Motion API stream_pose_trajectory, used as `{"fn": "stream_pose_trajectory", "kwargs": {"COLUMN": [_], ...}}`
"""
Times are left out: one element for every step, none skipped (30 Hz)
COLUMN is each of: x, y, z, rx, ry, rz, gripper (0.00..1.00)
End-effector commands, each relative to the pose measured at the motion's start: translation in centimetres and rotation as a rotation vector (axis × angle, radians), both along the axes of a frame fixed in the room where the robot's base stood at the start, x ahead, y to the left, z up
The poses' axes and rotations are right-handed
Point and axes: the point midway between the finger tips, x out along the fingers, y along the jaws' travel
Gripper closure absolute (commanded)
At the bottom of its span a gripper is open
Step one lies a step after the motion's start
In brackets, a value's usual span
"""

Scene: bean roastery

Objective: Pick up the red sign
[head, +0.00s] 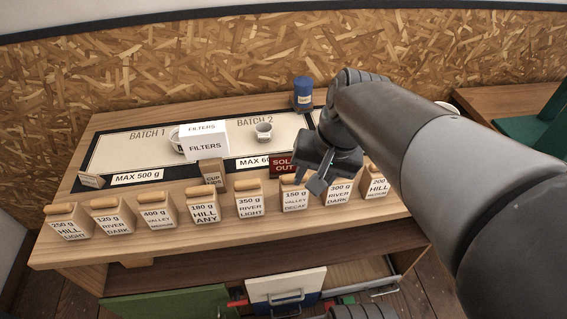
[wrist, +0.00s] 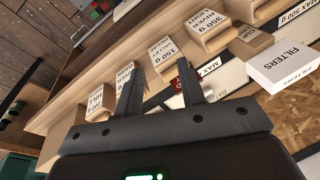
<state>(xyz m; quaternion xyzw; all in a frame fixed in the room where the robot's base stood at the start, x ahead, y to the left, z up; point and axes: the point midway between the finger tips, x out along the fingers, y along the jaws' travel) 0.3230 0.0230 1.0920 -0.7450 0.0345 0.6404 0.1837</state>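The red sign (head: 281,166), lettered SOLD OUT, stands at the front edge of the Batch 2 panel, right of a white MAX label and behind the row of bags. My gripper (head: 309,184) is just to its right in the head view and covers part of that area. In the wrist view a small part of the red sign (wrist: 175,84) shows between the open fingers of my gripper (wrist: 159,75), close to the right-hand finger. The fingers are apart with nothing held. I cannot tell the height of the fingertips over the table.
A row of labelled bags (head: 203,207) lines the front of the wooden table (head: 60,250). An open drawer (head: 285,287) lies below.

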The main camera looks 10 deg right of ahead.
Motion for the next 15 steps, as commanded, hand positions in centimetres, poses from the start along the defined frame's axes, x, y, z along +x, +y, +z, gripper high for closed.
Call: {"fn": "stream_pose_trajectory", "kwargs": {"x": [0.8, 1.2, 1.7, 2.1, 2.5, 3.1, 3.6, 4.0, 4.7, 5.1, 5.7, 6.3, 6.9, 7.4, 8.1], "y": [0.2, 0.5, 0.7, 0.9, 1.1, 1.4, 1.5, 1.7, 1.9, 2.0, 2.1, 2.3, 2.3, 2.4, 2.4], "z": [-0.6, -0.9, -1.2, -1.5, -1.7, -2.0, -2.3, -2.5, -2.8, -3.0, -3.2, -3.5, -3.6, -3.9, -4.1], "rx": [0.047, 0.077, 0.115, 0.145, 0.175, 0.215, 0.245, 0.276, 0.318, 0.35, 0.382, 0.425, 0.457, 0.489, 0.535], "ry": [0.061, 0.092, 0.136, 0.167, 0.2, 0.242, 0.274, 0.306, 0.347, 0.379, 0.41, 0.453, 0.483, 0.514, 0.555], "rz": [-0.044, -0.069, -0.102, -0.128, -0.152, -0.186, -0.21, -0.235, -0.268, -0.292, -0.317, -0.347, -0.371, -0.394, -0.425], "gripper": [0.64, 0.64, 0.64, 0.64, 0.64, 0.64, 0.64, 0.64, 0.64, 0.64, 0.64, 0.64, 0.64, 0.64, 0.64]}}
